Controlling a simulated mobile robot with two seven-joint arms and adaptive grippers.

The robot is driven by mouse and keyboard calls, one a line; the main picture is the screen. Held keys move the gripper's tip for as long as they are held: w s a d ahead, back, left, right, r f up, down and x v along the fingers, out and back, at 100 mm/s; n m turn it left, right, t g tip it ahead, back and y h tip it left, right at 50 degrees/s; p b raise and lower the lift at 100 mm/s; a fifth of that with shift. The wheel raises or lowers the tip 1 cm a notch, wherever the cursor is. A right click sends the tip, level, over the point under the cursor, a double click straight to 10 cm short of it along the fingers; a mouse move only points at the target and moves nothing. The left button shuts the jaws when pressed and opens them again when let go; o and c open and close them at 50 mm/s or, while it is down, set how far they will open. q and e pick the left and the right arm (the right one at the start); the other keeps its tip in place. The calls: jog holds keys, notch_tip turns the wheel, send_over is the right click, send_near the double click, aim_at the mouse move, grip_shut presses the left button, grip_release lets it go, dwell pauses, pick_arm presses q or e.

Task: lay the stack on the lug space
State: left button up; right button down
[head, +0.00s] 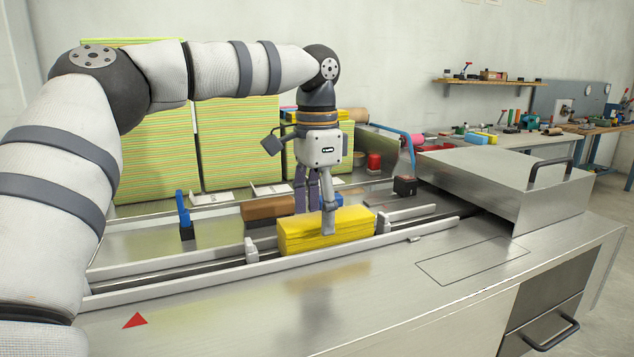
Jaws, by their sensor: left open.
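A yellow folded cloth stack (300,236) lies flat in the conveyor channel, between one grey lug (251,251) at its left end and another grey lug (382,223) at its right end. My left gripper (317,216) is right over the stack, pointing down. One finger reaches down over the stack's front side, and the other fingers are behind it, their tips hidden by the stack. The jaws are open around the stack; whether a finger touches it I cannot tell. My right gripper is not in view.
Tall green-yellow striped stacks (158,150) stand behind the conveyor. A brown block (268,208) sits just behind the channel. A blue post (183,210) stands at the left. A steel hood (530,190) covers the channel's right end. The front steel deck (400,300) is clear.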

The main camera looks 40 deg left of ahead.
aim_at(317, 218)
pick_arm(q)
notch_tip(317, 218, up, 10)
jog(key=shift+f, duration=0.25)
dwell(0.3)
